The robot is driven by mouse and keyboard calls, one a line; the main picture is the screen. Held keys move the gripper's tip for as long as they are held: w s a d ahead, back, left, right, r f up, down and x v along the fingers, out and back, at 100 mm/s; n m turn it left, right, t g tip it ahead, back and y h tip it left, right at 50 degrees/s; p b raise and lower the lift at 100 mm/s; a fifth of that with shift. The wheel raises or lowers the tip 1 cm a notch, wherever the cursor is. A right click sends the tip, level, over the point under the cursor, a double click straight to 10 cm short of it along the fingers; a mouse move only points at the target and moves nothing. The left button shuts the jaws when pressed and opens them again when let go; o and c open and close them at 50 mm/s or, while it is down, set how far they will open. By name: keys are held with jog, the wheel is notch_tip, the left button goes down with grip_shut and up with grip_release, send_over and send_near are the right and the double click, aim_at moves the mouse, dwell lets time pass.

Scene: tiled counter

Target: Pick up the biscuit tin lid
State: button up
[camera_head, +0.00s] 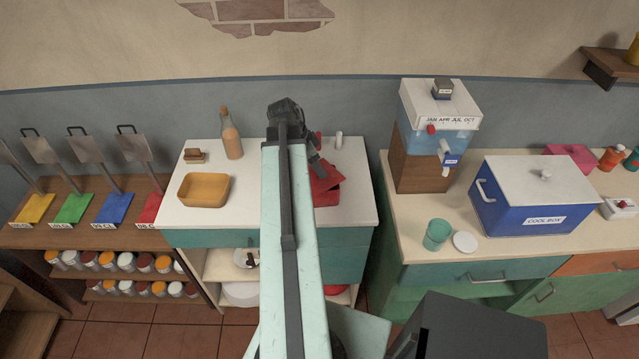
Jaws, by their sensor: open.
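A red box-shaped tin (327,199) stands on the white worktop, just right of my arm. A red flat piece (328,181), which looks like the biscuit tin lid, sits over it and looks tilted. My arm hides the left side of both. My gripper (319,169) is open and points down at the red piece, very close to it. I cannot tell whether the fingers touch it or are around it.
A yellow basin (204,190), a bottle (231,134) and a brush (195,156) stand left of my arm. A small white bottle (339,140) stands behind the tin. On the right counter are a drink dispenser (424,174), a blue cool box (530,205) and a green cup (437,235).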

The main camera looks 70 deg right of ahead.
jog(key=shift+x, duration=0.75)
jog(key=shift+a+r, duration=0.1)
jog(key=shift+r, duration=0.05)
grip_shut()
notch_tip(320, 180, up, 10)
jog(key=p, duration=1)
notch_tip(320, 180, down, 10)
jog(key=b, duration=0.9)
jog(key=shift+r, duration=0.25)
